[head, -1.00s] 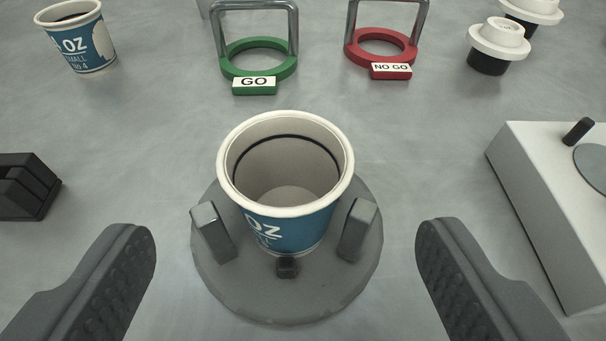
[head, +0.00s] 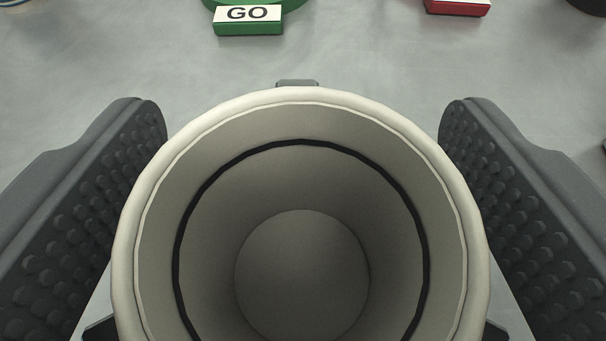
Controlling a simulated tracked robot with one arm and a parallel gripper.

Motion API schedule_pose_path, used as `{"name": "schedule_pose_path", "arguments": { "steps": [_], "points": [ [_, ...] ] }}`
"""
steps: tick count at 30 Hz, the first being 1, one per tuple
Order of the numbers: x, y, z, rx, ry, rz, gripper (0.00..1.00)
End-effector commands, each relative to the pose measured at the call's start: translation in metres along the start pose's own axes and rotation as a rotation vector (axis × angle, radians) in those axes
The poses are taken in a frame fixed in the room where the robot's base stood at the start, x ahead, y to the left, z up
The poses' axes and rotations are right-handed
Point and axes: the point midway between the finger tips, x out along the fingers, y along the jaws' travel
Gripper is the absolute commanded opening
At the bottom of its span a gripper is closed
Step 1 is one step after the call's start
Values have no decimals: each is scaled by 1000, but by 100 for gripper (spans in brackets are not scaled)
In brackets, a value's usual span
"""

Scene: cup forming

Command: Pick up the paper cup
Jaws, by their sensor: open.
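The paper cup (head: 301,185) fills the lower middle of the head view, seen from above into its open mouth. It is empty, with a cream rim, a dark ring line inside and a round bottom. Its blue outer side is hidden below the rim. My gripper (head: 303,115) is open, with one studded dark finger on the left of the cup and one on the right. The fingers straddle the cup, and a narrow gap shows between each finger and the rim near the fingertips. Lower down, whether they touch the cup cannot be told.
The green GO gauge (head: 248,20) lies on the grey table beyond the cup. Part of a red gauge (head: 458,6) shows at the top right. The holder under the cup is mostly hidden; a small grey post (head: 297,83) shows behind the rim. The table between cup and gauges is clear.

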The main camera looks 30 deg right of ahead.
Motion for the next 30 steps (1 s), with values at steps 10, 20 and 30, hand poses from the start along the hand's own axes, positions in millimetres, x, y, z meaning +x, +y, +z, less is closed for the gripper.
{"name": "schedule_pose_path", "arguments": {
  "steps": [10,20,30],
  "points": [
    [1,0,-1,0,1,1,43],
    [1,1,-1,0,0,1,29],
    [-17,1,-44,-2,4,1,29]
  ]
}}
